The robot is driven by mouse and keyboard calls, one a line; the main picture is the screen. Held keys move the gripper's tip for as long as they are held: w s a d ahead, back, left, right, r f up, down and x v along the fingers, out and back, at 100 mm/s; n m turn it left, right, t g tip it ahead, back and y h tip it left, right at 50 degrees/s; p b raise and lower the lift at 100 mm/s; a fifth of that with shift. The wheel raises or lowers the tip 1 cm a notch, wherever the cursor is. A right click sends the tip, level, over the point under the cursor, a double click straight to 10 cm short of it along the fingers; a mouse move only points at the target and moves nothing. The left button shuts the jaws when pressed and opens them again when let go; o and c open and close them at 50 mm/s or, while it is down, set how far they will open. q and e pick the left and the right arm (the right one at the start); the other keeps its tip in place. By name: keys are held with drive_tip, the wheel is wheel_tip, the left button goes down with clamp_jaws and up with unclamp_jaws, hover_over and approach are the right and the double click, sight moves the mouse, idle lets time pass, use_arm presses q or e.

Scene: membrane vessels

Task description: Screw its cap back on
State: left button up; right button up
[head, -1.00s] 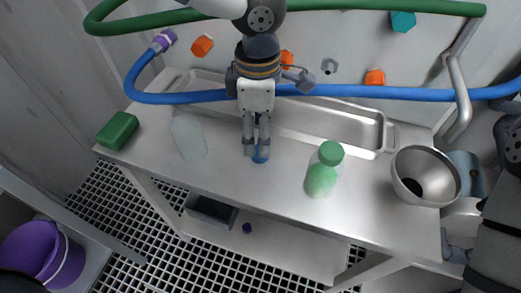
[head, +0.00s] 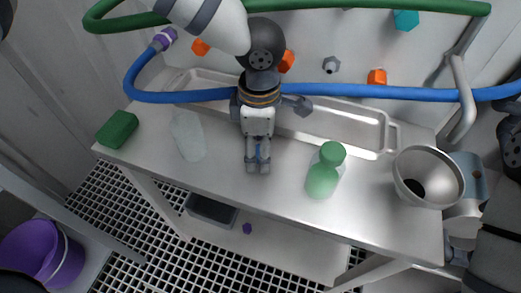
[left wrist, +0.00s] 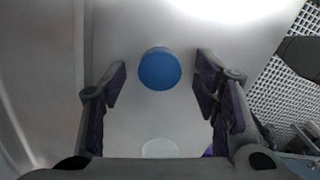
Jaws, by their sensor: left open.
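A round blue cap (left wrist: 160,68) lies on the steel bench, seen from above in the left wrist view. In the head view only a bit of it (head: 260,152) shows between the fingers. My left gripper (head: 258,167) is open, pointing down, its fingers (left wrist: 158,85) on either side of the cap with gaps. A clear, capless-looking vessel (head: 188,135) stands to the left on the bench. A green bottle (head: 322,181) with a green cap (head: 332,153) stands to the right. A pale round patch (left wrist: 160,148) near the gripper base is unclear. My right gripper (head: 457,252) is partly visible at the right edge; its jaws are unclear.
A green block (head: 117,130) lies at the bench's left end. A steel funnel-like bowl (head: 425,155) is at the right end. A long shallow tray (head: 370,135) runs along the back, with a blue hose (head: 350,92) above. The front middle of the bench is clear.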

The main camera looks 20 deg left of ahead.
use_arm(q)
drive_tip(key=c, duration=0.8)
drive_tip(key=shift+c, duration=0.2)
drive_tip(key=shift+r, duration=0.5)
drive_tip(key=shift+s+d+r+p, duration=0.55)
drive_tip(key=shift+s+d+r, duration=0.35)
drive_tip(key=shift+s+r, duration=1.2)
drive_tip(key=shift+s+d+r+p, duration=0.55)
drive_tip(key=shift+s+d+r, duration=0.35)
drive_tip(key=shift+s+r, duration=1.2)
drive_tip(key=shift+s+d+r+p, duration=0.55)
drive_tip(key=shift+s+d+r, duration=0.35)
drive_tip(key=shift+s+r, duration=1.15)
use_arm(e)
drive_tip(key=w+r+t, duration=0.1)
drive_tip(key=w+r, duration=0.3)
drive_tip(key=shift+w+t, duration=0.2)
drive_tip(key=shift+t, duration=0.2)
use_arm(q)
drive_tip(key=shift+s+f, duration=0.25)
use_arm(e)
drive_tip(key=shift+o, duration=0.2)
drive_tip(key=shift+r, duration=0.1)
